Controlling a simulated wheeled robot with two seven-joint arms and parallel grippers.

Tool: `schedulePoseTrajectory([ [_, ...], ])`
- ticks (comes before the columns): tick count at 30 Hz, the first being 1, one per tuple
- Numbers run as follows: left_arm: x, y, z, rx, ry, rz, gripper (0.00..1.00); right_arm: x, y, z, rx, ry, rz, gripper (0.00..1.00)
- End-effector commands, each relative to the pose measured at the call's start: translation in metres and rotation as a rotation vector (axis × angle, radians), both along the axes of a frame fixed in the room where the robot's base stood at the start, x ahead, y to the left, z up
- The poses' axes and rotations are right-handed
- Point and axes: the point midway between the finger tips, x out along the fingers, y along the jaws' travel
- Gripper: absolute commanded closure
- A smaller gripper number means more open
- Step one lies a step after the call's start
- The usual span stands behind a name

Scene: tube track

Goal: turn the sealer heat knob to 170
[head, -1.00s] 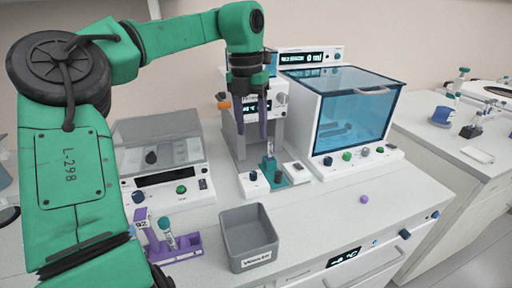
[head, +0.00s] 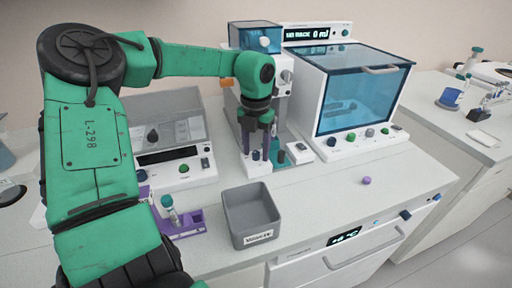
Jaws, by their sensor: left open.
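The sealer (head: 282,108) is the white upright device at the back middle; my left arm covers much of its front, and its display is hidden. A round light knob (head: 287,77) shows on its upper right. A dark blue knob (head: 256,155) sits on the low front block of its base; I cannot read a setting on either knob. My left gripper (head: 257,147) points down, open, with its purple-grey fingers just above or around the blue knob; I cannot tell if they touch it. My right gripper is not in view.
A blue-lidded cabinet (head: 355,90) stands to the right. A grey waste bin (head: 250,215) and purple tube rack (head: 185,222) are in front. A balance-like device (head: 165,130) is at left. The front right counter is mostly clear.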

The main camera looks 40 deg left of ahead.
Motion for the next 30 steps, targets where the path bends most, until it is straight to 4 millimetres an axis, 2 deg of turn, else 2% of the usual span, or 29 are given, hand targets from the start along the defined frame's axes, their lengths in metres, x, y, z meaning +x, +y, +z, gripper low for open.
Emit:
schedulePoseTrajectory([
  [3, 0.0000, 0.0001, 0.0000, 0.000, 0.000, 0.001, 0.44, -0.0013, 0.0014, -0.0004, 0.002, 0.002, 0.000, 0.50],
  [4, 0.0000, 0.0001, 0.0001, 0.000, 0.000, 0.001, 0.51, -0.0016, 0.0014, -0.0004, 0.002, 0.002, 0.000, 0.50],
  [6, 0.0000, 0.0001, 0.0002, 0.000, 0.001, 0.001, 0.78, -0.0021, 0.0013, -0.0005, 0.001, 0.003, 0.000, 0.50],
  [8, 0.0000, 0.0001, 0.0003, 0.000, 0.001, 0.001, 1.00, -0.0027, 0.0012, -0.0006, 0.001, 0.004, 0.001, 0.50],
  [20, 0.0002, 0.0002, 0.0009, 0.000, 0.000, -0.033, 1.00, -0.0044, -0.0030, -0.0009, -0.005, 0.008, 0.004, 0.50],
  [30, 0.0007, 0.0002, 0.0011, -0.001, -0.001, -0.229, 1.00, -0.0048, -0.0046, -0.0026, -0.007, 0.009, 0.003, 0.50],
])
